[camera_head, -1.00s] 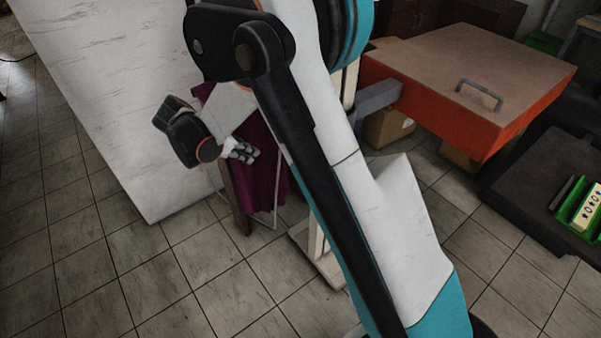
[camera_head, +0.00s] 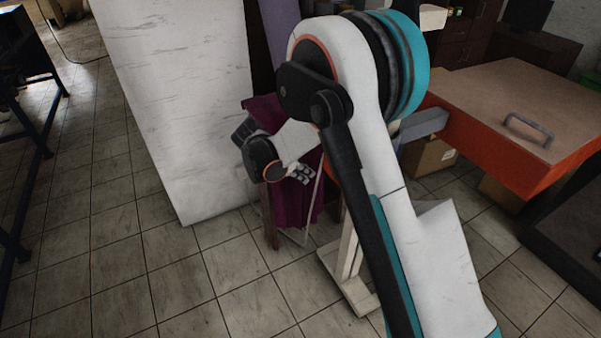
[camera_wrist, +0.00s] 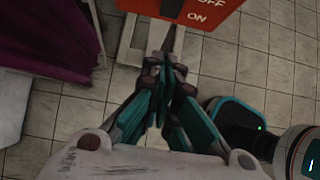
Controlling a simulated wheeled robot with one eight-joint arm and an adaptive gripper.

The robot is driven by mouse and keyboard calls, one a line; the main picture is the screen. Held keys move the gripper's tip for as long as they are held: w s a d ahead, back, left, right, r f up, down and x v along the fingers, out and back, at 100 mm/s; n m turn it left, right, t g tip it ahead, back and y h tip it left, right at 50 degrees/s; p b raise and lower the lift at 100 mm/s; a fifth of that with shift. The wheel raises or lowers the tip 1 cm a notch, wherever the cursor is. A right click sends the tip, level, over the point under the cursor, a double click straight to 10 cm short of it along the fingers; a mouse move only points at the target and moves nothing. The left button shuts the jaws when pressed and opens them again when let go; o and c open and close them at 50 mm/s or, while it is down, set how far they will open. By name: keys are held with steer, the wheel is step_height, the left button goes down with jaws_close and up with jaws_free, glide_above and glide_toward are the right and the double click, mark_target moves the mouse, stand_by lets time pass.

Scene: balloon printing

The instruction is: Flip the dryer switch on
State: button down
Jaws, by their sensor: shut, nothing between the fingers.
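The dryer is an orange box with a brown top (camera_head: 520,90), at the right in the head view. In the head view my arm hides much of the space beside the box.
A white marbled panel (camera_head: 185,100) stands at the left. Purple cloth (camera_head: 290,205) hangs near my arm and shows in the wrist view (camera_wrist: 50,35). A pale stand foot (camera_head: 350,285) is on the tiled floor. A cardboard box (camera_head: 430,156) sits under the dryer.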

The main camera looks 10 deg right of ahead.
steer(key=w+d+f+b, duration=0.2)
steer(key=d+f, duration=0.2)
steer(key=d, duration=0.2)
steer(key=shift+d, duration=0.25)
steer(key=shift+w+f, duration=0.1)
steer(key=shift+w+d+f, duration=0.1)
steer(key=shift+d+f, duration=0.1)
steer(key=shift+d, duration=0.1)
steer(key=shift+r, duration=0.1)
